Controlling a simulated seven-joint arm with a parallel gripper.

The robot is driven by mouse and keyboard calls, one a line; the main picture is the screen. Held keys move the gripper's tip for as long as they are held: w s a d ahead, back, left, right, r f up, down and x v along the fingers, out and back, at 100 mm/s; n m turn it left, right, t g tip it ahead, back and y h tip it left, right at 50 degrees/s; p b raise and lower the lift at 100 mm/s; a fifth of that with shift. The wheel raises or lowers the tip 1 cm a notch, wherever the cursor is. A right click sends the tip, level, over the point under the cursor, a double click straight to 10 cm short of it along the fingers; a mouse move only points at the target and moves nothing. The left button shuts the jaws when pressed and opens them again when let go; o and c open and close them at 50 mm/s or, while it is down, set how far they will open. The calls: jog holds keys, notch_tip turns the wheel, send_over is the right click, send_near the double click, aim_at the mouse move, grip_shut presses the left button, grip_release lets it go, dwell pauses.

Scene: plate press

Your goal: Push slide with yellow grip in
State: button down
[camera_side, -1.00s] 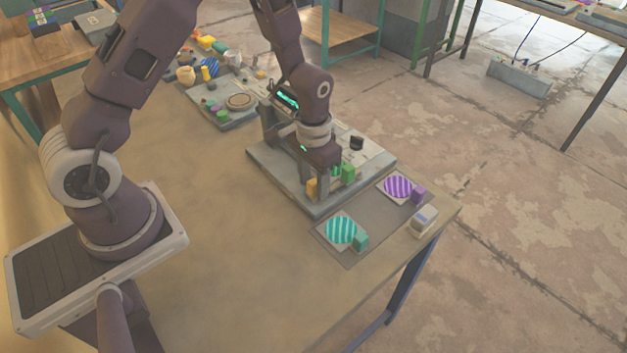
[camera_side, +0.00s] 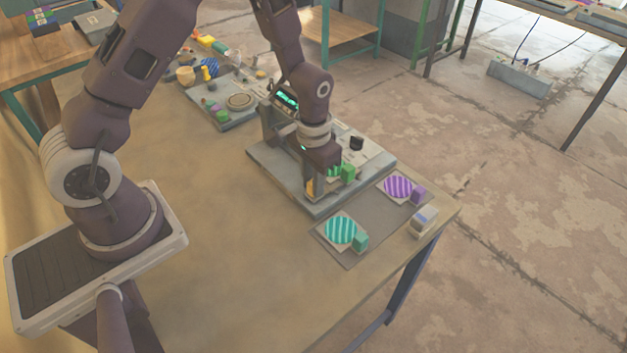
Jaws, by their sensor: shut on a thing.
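The plate press (camera_side: 268,170) is a grey base with a frame and a lit green display (camera_side: 287,98). My gripper (camera_side: 311,186) points down over its front part and is shut on the yellow grip (camera_side: 310,188), of which only a small part shows. The slide under it is mostly hidden by my gripper and wrist. A green striped plate (camera_side: 334,171) with a green block (camera_side: 348,173) sits just right of my gripper on the press.
A dark mat (camera_side: 350,258) in front holds a teal striped plate (camera_side: 340,230) and a purple striped plate (camera_side: 398,187), each with a block. A small pale box (camera_side: 424,221) stands near the table edge. A cluttered tray (camera_side: 222,118) lies behind. The table's left middle is clear.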

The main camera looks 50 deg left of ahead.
dwell(0.7)
jog(key=a, duration=1.1)
jog(key=shift+a, duration=0.3)
jog(key=c, duration=1.3)
grip_release()
notch_tip(320, 180, up, 7)
jog(key=shift+r, duration=0.1)
jog(key=shift+r, duration=0.1)
